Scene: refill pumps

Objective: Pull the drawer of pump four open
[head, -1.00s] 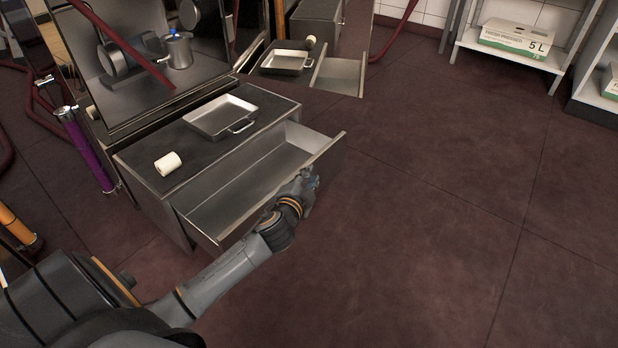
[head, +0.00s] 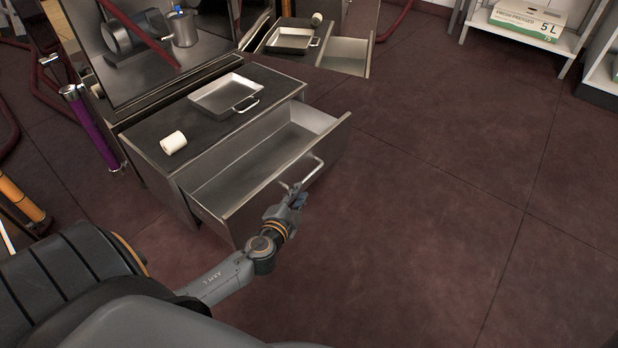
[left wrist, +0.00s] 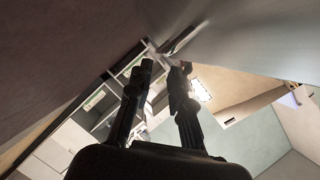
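The steel drawer (head: 270,165) stands pulled out from the low cabinet (head: 222,120) under the pump. Its inside looks empty. The bar handle (head: 303,176) is on the drawer's front. My left gripper (head: 291,190) is just outside the front, close to the left end of the handle. In the left wrist view its two dark fingers (left wrist: 163,68) are spread apart with nothing held between them. The drawer front (left wrist: 265,38) shows there at the upper right, close beyond the fingertips. Whether a fingertip still touches the handle I cannot tell. My right gripper is not in view.
A metal tray (head: 226,97) and a white roll (head: 174,143) lie on the cabinet top. Behind is a similar cabinet with an open drawer (head: 345,55), possibly a reflection. A shelf with a box (head: 527,24) stands at the back right. The floor on the right is clear.

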